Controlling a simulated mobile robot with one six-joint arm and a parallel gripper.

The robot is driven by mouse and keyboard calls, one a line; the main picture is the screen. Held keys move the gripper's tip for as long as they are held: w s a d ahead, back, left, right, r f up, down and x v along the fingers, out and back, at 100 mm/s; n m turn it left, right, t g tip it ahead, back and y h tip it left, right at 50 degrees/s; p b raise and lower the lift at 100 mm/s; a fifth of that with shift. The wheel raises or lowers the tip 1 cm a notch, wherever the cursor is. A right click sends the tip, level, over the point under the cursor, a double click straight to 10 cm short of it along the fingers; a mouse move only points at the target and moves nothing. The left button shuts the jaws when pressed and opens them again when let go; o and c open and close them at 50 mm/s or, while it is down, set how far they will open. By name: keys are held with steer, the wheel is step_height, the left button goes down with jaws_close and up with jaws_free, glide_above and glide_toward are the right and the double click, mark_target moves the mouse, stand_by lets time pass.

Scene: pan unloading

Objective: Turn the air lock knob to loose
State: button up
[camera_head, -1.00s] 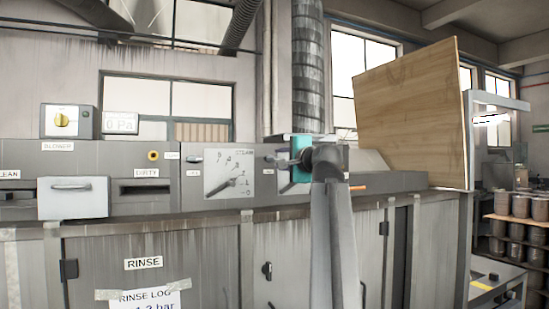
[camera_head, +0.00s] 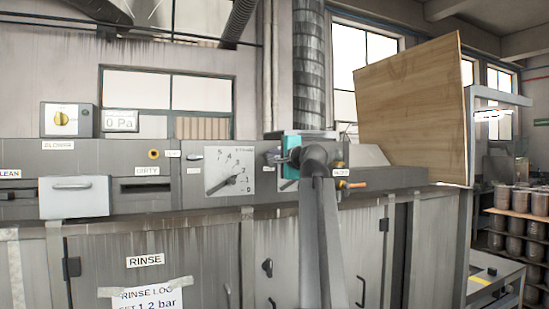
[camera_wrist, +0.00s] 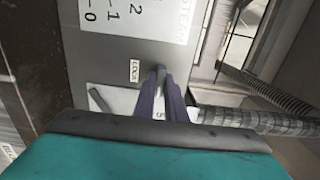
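My gripper, with its teal body (camera_head: 293,146), is at the machine panel just right of the pressure gauge in the head view. In the wrist view its purple fingers (camera_wrist: 160,100) reach to the panel with a narrow gap between them. A "LOCK" label (camera_wrist: 134,70) shows just left of the fingertips. Below it is a pale plate (camera_wrist: 118,97) with a dark slanted bar at its left side.
The gauge (camera_head: 231,171) is left of my gripper. A drawer handle (camera_head: 73,185) and "RINSE" doors (camera_head: 145,261) are left. A wooden board (camera_head: 412,110) stands at right.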

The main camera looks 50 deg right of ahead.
jaws_close()
steer(key=shift+f+n+b, duration=0.1)
steer(key=shift+n+b, duration=0.4)
steer(key=shift+b, duration=0.1)
steer(key=shift+n+b, duration=7.1)
steer(key=shift+n, duration=1.4)
steer(key=o, duration=0.6)
jaws_free()
